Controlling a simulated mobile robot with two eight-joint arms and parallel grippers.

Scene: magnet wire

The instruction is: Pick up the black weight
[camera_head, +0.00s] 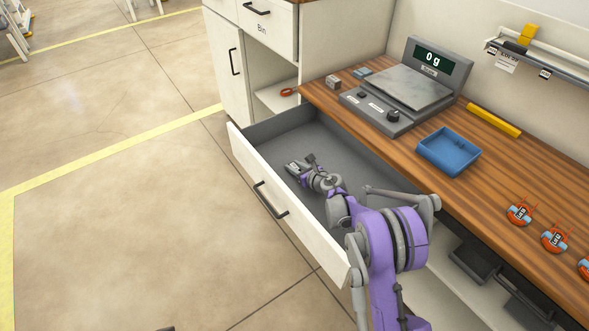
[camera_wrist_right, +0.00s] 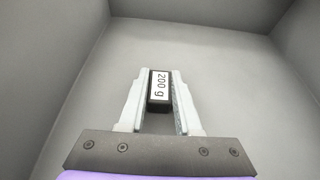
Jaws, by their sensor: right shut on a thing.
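The black weight (camera_wrist_right: 158,105) has a white label reading "200 g" and shows between the fingers in the right wrist view. My right gripper (camera_wrist_right: 158,88) is shut on it, with a finger along each side. In the head view my right gripper (camera_head: 294,167) reaches down into the open drawer (camera_head: 248,156), and the weight cannot be made out there. I cannot tell whether the weight touches the drawer floor. My left gripper is not in view.
The wooden worktop (camera_head: 480,157) beside the drawer holds a scale (camera_head: 408,88) reading "0 g", a blue tray (camera_head: 449,150) and several orange spools (camera_head: 520,211). The drawer walls surround my right gripper.

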